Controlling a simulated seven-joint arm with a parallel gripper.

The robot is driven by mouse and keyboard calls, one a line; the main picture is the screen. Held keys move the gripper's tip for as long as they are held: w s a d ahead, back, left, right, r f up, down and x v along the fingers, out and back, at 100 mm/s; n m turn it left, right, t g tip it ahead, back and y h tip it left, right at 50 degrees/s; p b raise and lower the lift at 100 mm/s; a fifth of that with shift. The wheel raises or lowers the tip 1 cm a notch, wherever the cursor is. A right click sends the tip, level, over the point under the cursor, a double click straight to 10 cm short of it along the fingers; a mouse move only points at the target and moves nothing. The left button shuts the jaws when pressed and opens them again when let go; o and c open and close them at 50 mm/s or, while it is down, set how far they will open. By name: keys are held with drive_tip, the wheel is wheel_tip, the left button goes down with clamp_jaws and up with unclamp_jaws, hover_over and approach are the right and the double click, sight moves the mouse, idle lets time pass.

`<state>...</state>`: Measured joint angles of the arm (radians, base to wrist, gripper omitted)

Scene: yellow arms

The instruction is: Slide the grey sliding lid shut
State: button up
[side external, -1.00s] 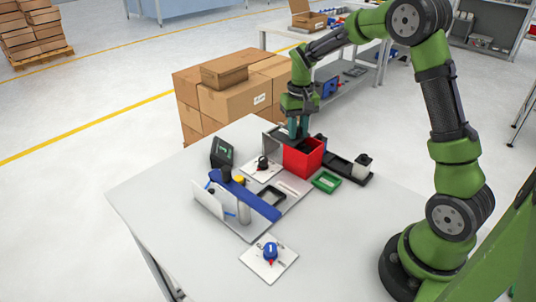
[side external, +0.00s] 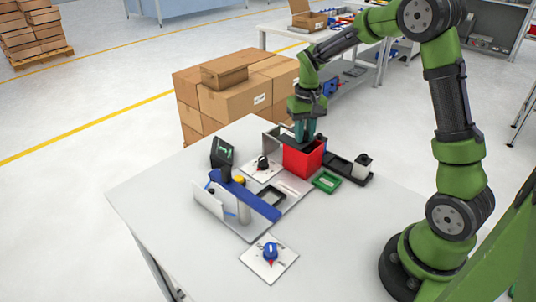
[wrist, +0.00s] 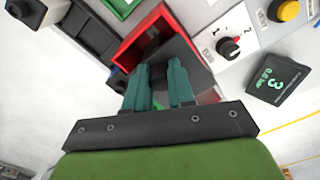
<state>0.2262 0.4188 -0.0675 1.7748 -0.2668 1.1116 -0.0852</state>
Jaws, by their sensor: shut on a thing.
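A red box (side external: 304,162) stands on the table, and the dark grey sliding lid (side external: 288,138) is at its top. In the wrist view the grey lid (wrist: 186,55) covers part of the red box (wrist: 137,40), and part of the red interior stays uncovered at the left. My gripper (side external: 305,140) is over the box, pointing down. In the wrist view my gripper (wrist: 163,72) is shut on a dark part of the lid, which its teal fingers partly hide.
A green tray (side external: 327,181) and a black rack (side external: 347,169) lie right of the box. A dial panel (side external: 262,167), a display (side external: 222,152) and a blue bar (side external: 246,196) stand left. A blue knob panel (side external: 269,259) lies in front, with bare table around it.

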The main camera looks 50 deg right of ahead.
drive_tip(key=shift+s+d, duration=0.1)
drive_tip(key=shift+s, duration=1.45)
drive_tip(key=o, duration=0.6)
drive_tip(key=shift+f, duration=0.1)
drive_tip(key=shift+a, duration=0.2)
drive_tip(key=shift+w+d+r, duration=0.1)
drive_tip(key=shift+r, duration=3.75)
